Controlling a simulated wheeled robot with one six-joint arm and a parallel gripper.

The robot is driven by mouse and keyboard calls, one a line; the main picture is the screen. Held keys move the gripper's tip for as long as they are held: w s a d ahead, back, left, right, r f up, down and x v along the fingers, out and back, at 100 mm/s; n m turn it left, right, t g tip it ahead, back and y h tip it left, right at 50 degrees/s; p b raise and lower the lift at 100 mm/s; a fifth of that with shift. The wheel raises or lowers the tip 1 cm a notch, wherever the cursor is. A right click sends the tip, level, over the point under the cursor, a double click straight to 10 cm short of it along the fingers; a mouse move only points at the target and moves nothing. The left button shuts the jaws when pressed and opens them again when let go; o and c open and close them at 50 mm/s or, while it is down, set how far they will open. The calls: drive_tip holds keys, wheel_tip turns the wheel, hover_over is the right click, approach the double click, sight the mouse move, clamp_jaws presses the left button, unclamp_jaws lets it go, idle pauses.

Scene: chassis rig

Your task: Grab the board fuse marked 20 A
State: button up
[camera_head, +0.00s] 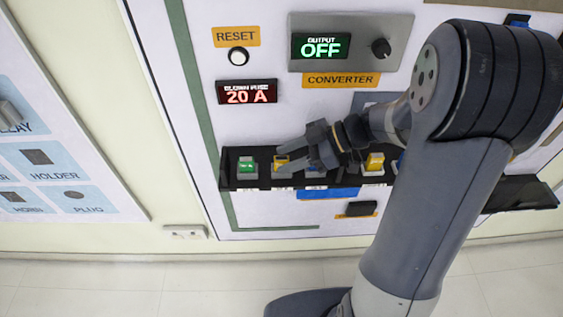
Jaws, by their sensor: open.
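A row of coloured fuses sits in a black tray (229,176) on the panel. A green fuse (247,166) is at the left end, and a yellow fuse (281,160) is to its right. Another yellow fuse (375,161) is further right, with blue parts partly hidden near my arm. The markings on the fuses are too small to read. My gripper (288,164) is open, its fingers pointing left at the left yellow fuse. I cannot tell whether they touch it. A red display (247,92) above reads 20 A.
The converter box (302,23) above shows OUTPUT OFF, with a knob (381,48) beside it. A reset button (238,57) is at upper left. A blue label (328,193) and a dark handle (361,208) are below the tray. My arm hides much of the panel's right side.

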drive_tip(key=shift+a+f, duration=0.1)
drive_tip(key=shift+a, duration=0.1)
drive_tip(key=shift+c, duration=0.4)
clamp_jaws()
